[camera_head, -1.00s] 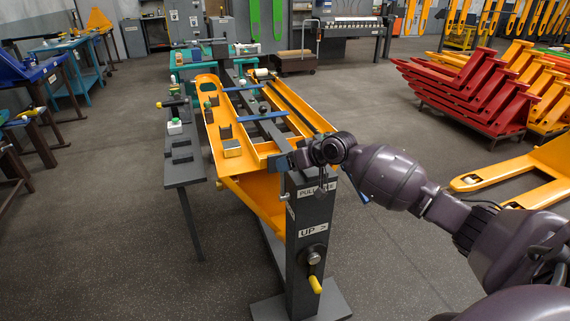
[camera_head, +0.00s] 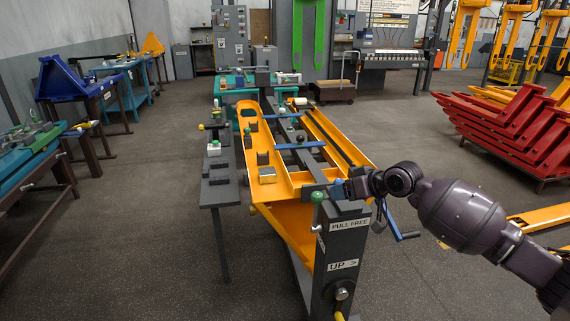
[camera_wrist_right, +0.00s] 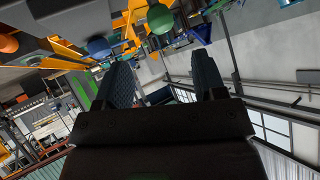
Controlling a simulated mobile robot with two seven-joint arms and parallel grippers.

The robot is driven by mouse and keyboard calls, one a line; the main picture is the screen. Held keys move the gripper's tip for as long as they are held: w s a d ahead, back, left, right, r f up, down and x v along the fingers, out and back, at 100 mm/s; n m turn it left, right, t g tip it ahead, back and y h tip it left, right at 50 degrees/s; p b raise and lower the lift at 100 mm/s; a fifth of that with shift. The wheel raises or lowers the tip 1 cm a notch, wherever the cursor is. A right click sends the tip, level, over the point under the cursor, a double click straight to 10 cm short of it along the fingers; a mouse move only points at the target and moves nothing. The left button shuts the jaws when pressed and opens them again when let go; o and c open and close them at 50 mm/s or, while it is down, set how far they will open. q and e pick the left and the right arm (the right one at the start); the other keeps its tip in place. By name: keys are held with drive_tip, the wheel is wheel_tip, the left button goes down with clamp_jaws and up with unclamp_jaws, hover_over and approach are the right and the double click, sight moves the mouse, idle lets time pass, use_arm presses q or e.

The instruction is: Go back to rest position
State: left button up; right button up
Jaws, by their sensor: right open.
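My right arm comes in from the right in the head view. Its gripper (camera_head: 342,188) is at the near end of the orange fork frame (camera_head: 286,184), just above the dark post, beside a green knob (camera_head: 318,197). In the right wrist view the two dark fingers (camera_wrist_right: 163,75) stand apart with nothing between them. A green ball knob (camera_wrist_right: 160,19) and a blue ball (camera_wrist_right: 99,47) show beyond the fingertips. I cannot tell in the head view whether the gripper touches the post. My left gripper is not in view.
The dark post (camera_head: 340,270) with "PULL FREE" and "UP" labels stands in front. A blue-handled crank (camera_head: 400,226) hangs below my right wrist. A narrow grey side bench (camera_head: 219,190) stands left of the frame. Red forks (camera_head: 520,130) are stacked at right.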

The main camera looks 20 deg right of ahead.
drive_tip(key=s+a+f+n+t+h, duration=0.1)
drive_tip(key=s+a+f+n+t, duration=0.1)
drive_tip(key=s+a+f, duration=0.3)
drive_tip(key=s+a+f+n+t+h, duration=0.1)
drive_tip(key=s+a+f+n+t, duration=0.2)
drive_tip(key=f, duration=0.5)
drive_tip(key=s+a+f+m+g+h, duration=0.1)
drive_tip(key=s+a+f+m+g, duration=0.1)
drive_tip(key=s+f, duration=0.4)
drive_tip(key=s+a+f+m+g+h, duration=0.1)
drive_tip(key=s+a+f, duration=0.4)
drive_tip(key=s, duration=1.1)
wheel_tip(320, 180, down, 2)
drive_tip(key=shift+a+f+m+g, duration=0.3)
drive_tip(key=shift+m+g, duration=0.2)
drive_tip(key=shift+m, duration=0.5)
